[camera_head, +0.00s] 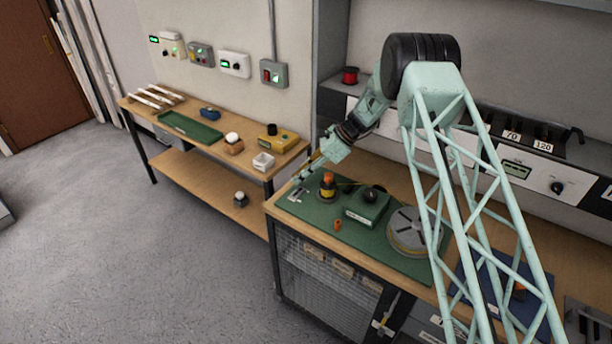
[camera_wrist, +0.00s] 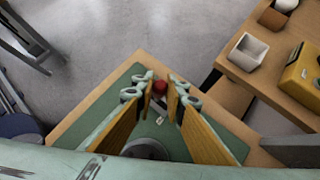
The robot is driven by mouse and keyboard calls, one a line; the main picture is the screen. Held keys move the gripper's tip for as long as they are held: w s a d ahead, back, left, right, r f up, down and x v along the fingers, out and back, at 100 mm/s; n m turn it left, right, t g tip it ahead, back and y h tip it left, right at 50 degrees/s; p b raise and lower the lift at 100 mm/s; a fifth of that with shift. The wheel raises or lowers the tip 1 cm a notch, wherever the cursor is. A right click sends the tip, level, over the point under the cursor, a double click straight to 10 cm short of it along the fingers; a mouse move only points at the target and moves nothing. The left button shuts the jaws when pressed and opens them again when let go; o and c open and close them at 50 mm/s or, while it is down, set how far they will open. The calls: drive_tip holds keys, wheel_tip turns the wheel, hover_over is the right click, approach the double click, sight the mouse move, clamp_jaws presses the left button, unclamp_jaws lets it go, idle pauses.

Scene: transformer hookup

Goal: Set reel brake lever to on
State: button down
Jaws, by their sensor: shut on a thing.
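The reel brake lever shows in the wrist view as a red knob (camera_wrist: 158,90) between my fingertips, with a grey metal part and a small light tag below it. My gripper (camera_wrist: 161,87) is shut on this red knob. In the head view my gripper (camera_head: 302,176) is low over the left corner of the green mat (camera_head: 345,226), at a small grey plate (camera_head: 294,196). The knob itself is hidden there by my fingers. I cannot read the lever's on or off marking in either view.
A side table (camera_head: 200,172) with a white bin (camera_head: 263,162) stands left across a gap.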

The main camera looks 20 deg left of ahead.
drive_tip(key=shift+w, duration=0.1)
idle(0.3)
drive_tip(key=c, duration=2.6)
unclamp_jaws()
drive_tip(key=shift+r, duration=4.95)
drive_tip(key=shift+d, duration=0.1)
